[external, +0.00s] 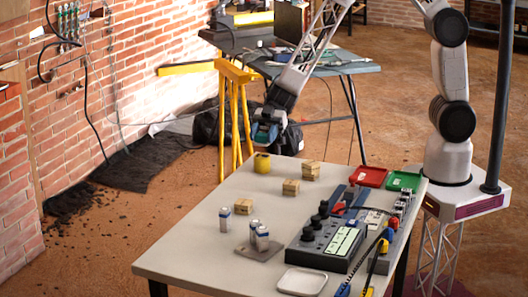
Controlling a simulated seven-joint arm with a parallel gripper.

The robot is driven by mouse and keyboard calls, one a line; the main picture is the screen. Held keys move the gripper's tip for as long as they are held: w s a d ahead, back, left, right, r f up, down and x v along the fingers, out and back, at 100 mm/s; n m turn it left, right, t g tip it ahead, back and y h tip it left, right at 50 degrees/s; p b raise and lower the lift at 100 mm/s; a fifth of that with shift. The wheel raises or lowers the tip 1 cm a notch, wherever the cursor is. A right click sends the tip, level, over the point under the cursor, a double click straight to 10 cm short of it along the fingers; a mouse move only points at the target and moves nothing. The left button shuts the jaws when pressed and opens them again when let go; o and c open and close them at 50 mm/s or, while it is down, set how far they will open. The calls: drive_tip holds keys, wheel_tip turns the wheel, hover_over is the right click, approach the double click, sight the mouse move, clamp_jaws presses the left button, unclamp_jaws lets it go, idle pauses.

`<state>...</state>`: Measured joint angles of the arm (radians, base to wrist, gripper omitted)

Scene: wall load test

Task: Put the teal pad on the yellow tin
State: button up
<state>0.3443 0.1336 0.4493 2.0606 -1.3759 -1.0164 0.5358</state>
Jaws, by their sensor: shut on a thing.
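The yellow tin (262,163) stands upright near the far left edge of the table. My gripper (268,136) is above the tin, pointing down. It is shut on a small teal thing, which looks like the teal pad (264,131); the pad is small here and partly hidden by the fingers. A gap shows between the gripper and the tin's top.
Wooden block stacks (291,187) stand on the table, along with white-and-blue cylinders (225,219), a control box (328,243), a white tray (302,281), a red tray (368,177) and a green tray (403,181). The table's left middle is mostly clear.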

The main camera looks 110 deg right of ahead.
sight(262, 145)
drive_tip(key=shift+f, duration=0.1)
idle(0.3)
drive_tip(key=shift+f, duration=1.65)
drive_tip(key=shift+f, duration=0.15)
drive_tip(key=o, duration=0.9)
drive_tip(key=shift+r, duration=0.2)
drive_tip(key=v, duration=1.1)
drive_tip(key=shift+s+d, duration=0.3)
drive_tip(key=shift+d, duration=0.05)
drive_tip(key=shift+r, duration=0.1)
